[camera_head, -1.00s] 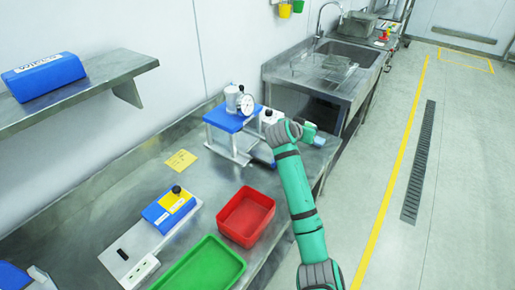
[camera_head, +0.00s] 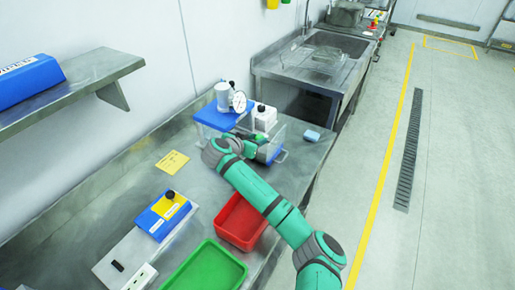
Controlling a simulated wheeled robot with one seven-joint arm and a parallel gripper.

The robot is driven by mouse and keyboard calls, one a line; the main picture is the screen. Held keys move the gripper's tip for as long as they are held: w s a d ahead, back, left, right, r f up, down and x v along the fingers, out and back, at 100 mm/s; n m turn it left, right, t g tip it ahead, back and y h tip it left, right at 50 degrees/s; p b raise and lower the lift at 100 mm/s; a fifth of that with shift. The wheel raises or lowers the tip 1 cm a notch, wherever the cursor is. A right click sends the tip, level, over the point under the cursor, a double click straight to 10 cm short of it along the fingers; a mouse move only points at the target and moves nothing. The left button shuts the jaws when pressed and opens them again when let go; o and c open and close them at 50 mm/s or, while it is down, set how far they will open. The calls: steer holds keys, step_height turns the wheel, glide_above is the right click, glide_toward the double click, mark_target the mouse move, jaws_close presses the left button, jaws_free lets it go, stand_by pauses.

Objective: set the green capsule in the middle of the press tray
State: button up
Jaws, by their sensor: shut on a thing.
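The press (camera_head: 218,118) stands at the back of the steel bench. It has a blue top, a round dial gauge and a white block with a black knob. My gripper (camera_head: 254,142) is at the press, beside the white block and over the tray area, mostly hidden behind my wrist. It is shut on the green capsule, of which at most a small green patch shows. I cannot tell whether the capsule touches the tray.
A light blue block (camera_head: 312,135) lies right of the press. A red bin (camera_head: 240,222), a green bin (camera_head: 207,268), a blue-and-yellow box with a black knob (camera_head: 163,215) and a yellow note (camera_head: 172,162) are on the bench. A sink (camera_head: 335,50) stands behind.

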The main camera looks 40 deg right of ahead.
steer(key=shift+w+a+f, duration=0.1)
steer(key=shift+a+f, duration=0.1)
steer(key=shift+f, duration=0.15)
steer(key=shift+d+f, duration=0.1)
steer(key=shift+f, duration=1.85)
steer(key=shift+f, duration=0.2)
steer(key=o, duration=1)
steer(key=shift+f, duration=0.1)
